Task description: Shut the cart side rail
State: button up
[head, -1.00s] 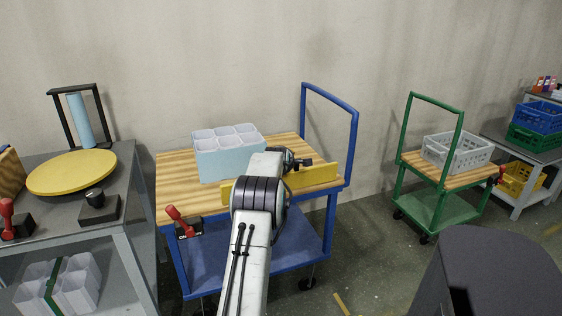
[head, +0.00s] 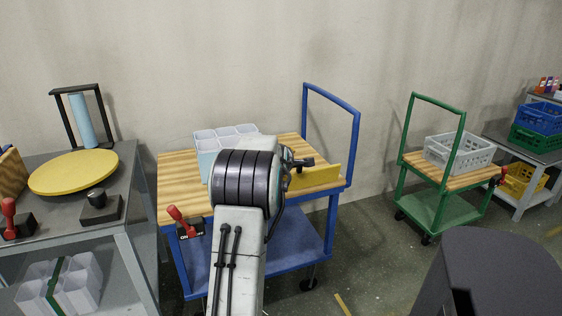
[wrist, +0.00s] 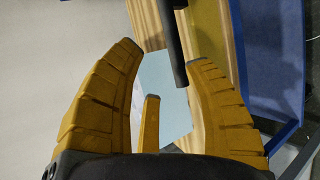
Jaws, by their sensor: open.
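The blue cart (head: 331,235) has a wooden top (head: 180,177). Its yellow side rail (head: 322,177) shows at the front right edge of the top; my arm covers the rest of it. My gripper is hidden behind my arm in the head view. In the wrist view my gripper (wrist: 163,55) is open, with its yellow fingers apart. A dark bar (wrist: 173,45) reaches between the fingertips, and I cannot tell whether they touch it. The yellow rail (wrist: 211,30) lies just right of the bar.
A red-handled clamp (head: 184,221) is at the front left corner. A grey table (head: 75,218) stands at left, a green cart (head: 446,212) at right. Floor between the carts is open.

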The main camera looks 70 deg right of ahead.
jog(key=shift+a+r, duration=0.25)
jog(key=shift+a, duration=0.15)
